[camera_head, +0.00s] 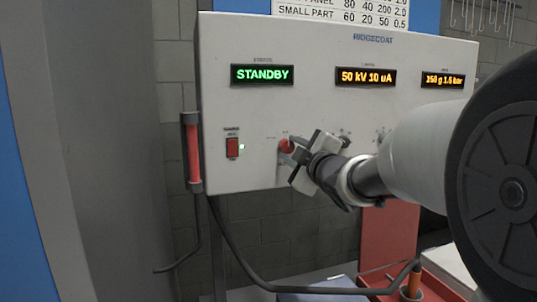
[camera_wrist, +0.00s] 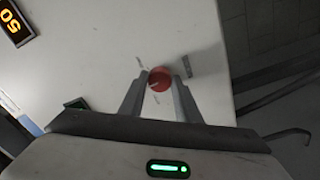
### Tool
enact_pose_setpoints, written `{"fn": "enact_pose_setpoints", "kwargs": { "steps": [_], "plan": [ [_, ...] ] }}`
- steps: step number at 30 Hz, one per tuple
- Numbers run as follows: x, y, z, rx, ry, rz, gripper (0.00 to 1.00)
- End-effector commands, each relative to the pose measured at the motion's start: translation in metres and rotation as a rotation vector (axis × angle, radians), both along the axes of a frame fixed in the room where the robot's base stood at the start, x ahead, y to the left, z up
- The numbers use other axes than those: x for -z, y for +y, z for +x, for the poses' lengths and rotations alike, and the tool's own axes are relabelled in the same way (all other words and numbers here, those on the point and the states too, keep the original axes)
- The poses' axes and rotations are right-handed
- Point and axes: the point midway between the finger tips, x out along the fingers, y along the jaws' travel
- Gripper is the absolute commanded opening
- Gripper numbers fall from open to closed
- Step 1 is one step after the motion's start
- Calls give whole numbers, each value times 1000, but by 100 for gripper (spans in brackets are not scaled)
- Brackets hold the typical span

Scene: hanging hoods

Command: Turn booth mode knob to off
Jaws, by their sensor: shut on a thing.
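The mode knob is a red round knob (camera_head: 286,146) on the white Ridgecoat control panel (camera_head: 240,50), low and left of centre. My gripper (camera_head: 297,152) comes at it from the right, with its fingers at the knob. In the wrist view the red knob (camera_wrist: 160,78) sits between the two fingertips of my gripper (camera_wrist: 161,84), one on each side, shut on it. A pale pointer mark shows on the knob's face. Small labels around the knob are too small to read. The panel's status display (camera_head: 262,75) reads STANDBY in green.
A red power switch (camera_head: 232,147) with a small green light is left of the knob. Darker knobs (camera_head: 345,141) are to the right, partly behind my arm. A red-handled tube (camera_head: 193,152) hangs on the panel's left edge. A red tray (camera_head: 440,288) stands below right.

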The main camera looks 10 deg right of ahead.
Motion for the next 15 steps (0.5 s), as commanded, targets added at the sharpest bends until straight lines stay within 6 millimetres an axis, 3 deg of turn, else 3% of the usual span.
{"fn": "enact_pose_setpoints", "kwargs": {
  "steps": [11,12,15],
  "plan": [
    [-2,1,0,-2,-4,-2,8],
    [-2,1,0,-2,-4,-2,37],
    [-2,1,0,-2,-4,-2,49]
  ]
}}
